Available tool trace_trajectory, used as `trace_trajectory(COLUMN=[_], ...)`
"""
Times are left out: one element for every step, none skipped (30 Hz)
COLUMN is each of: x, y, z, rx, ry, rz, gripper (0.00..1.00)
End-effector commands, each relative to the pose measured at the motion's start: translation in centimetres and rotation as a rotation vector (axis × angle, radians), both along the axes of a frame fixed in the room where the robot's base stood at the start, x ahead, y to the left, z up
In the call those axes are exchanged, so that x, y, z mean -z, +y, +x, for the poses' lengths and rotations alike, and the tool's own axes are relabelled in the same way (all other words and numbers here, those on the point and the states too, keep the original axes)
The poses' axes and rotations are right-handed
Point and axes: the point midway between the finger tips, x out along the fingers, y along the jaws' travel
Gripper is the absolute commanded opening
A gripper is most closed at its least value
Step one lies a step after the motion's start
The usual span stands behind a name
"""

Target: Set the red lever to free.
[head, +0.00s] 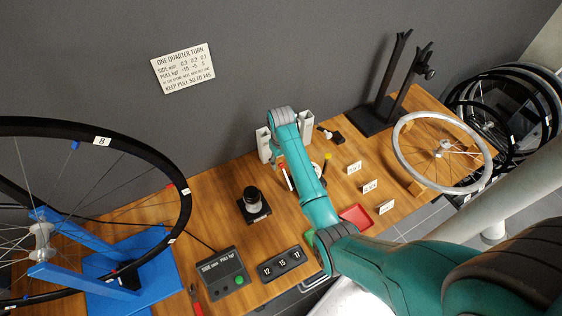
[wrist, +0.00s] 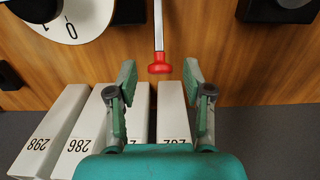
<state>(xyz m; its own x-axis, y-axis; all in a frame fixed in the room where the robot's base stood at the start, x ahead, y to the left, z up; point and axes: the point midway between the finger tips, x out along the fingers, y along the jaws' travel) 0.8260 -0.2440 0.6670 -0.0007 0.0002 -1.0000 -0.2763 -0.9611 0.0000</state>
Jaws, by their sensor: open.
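The red lever shows in the wrist view as a thin metal rod with a red end (wrist: 159,69), lying over the wooden bench top. My gripper (wrist: 160,70) is open, one finger on each side of the red end in the picture. I see gaps on both sides, with no contact visible; the depth between them is hard to judge. In the head view my arm covers most of this spot, and the fingers cannot be made out clearly. No marking reading free is legible.
A white dial (wrist: 88,14) is upper left. In the head view, a blue wheel stand (head: 150,280), control box (head: 222,272) and red tray (head: 356,216) share the bench.

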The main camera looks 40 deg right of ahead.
Motion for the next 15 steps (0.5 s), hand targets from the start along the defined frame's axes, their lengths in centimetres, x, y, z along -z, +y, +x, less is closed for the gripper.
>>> trace_trajectory(x=[0.22, 0.3, 0.36, 0.39, 0.4, 0.4, 0.39, 0.39, 0.38, 0.38, 0.37, 0.37, 0.37, 0.36, 0.36], y=[0.01, 0.0, 0.0, 0.0, 0.0, 0.0, 0.0, 0.0, 0.0, 0.0, 0.0, 0.0, 0.0, 0.0, 0.0], z=[-0.02, -0.01, -0.01, 0.0, 0.0, 0.0, 0.0, 0.0, 0.0, 0.01, 0.01, 0.01, 0.01, 0.01, 0.01], rx=[0.0, 0.0, 0.0, 0.0, 0.0, 0.0, 0.0, 0.0, 0.0, 0.0, 0.0, 0.0, 0.0, 0.0, 0.0], ry=[0.001, 0.0, 0.0, 0.0, 0.0, 0.0, 0.0, 0.0, 0.0, 0.0, 0.0, -0.001, -0.001, 0.0, -0.001], rz=[0.0, 0.0, 0.0, 0.0, 0.0, 0.0, 0.0, 0.0, 0.0, 0.0, 0.0, 0.0, 0.0, 0.0, 0.0], gripper=[0.51, 0.51, 0.51, 0.51, 0.51, 0.51, 0.51, 0.51, 0.51, 0.51, 0.44, 0.34, 0.26, 0.19, 0.09])
